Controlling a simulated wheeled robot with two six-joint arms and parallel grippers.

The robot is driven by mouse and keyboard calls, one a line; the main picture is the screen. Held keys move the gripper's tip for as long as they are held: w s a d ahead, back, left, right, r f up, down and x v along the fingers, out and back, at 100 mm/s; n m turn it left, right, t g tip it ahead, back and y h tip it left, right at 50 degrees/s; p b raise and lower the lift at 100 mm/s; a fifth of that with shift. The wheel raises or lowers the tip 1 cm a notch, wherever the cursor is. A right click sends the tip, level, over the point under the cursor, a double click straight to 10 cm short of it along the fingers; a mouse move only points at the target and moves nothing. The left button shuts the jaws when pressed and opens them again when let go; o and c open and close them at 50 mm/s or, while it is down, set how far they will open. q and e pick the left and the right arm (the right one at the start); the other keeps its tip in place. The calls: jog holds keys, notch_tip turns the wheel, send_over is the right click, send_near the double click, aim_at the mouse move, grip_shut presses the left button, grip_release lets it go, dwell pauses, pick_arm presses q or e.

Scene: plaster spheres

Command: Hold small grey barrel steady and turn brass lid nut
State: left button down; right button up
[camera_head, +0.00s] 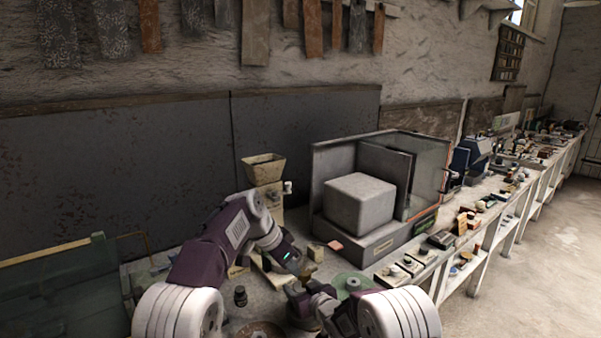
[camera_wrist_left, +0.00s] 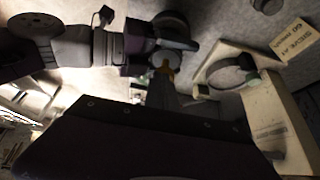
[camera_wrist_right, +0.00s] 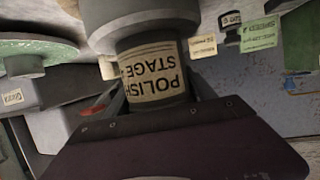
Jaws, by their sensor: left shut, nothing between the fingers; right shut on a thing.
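The small grey barrel (camera_wrist_right: 155,78) carries a label reading "POLISH STAGE" in the right wrist view. My right gripper (camera_wrist_right: 158,95) is shut on it, with a finger on each side below its wider grey rim. In the head view the barrel (camera_head: 301,304) is partly hidden by my arms. A small brass-coloured piece, apparently the lid nut (camera_wrist_left: 170,71), shows at the tips of my left gripper (camera_wrist_left: 166,84) in the left wrist view. My left gripper is shut with nothing gripped. I cannot tell whether its tips touch the brass piece. The nut is hidden in the head view.
A grey machine housing with a pale block (camera_head: 360,203) stands behind and right of my grippers. A hopper (camera_head: 263,169) stands behind my left arm. A green disc (camera_head: 353,283) lies to the right, and a small dark object (camera_head: 240,296) stands left. The bench is crowded.

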pick_arm(q)
jog(key=shift+f, duration=1.45)
jog(key=shift+w+d, duration=0.15)
jog(key=shift+w, duration=0.1)
jog(key=shift+w, duration=0.1)
jog(key=shift+w+a, duration=0.5)
jog(key=shift+w, duration=0.2)
jog(key=shift+s+a, duration=0.2)
jog(key=shift+a, duration=0.2)
pick_arm(e)
jog(key=o, duration=1.6)
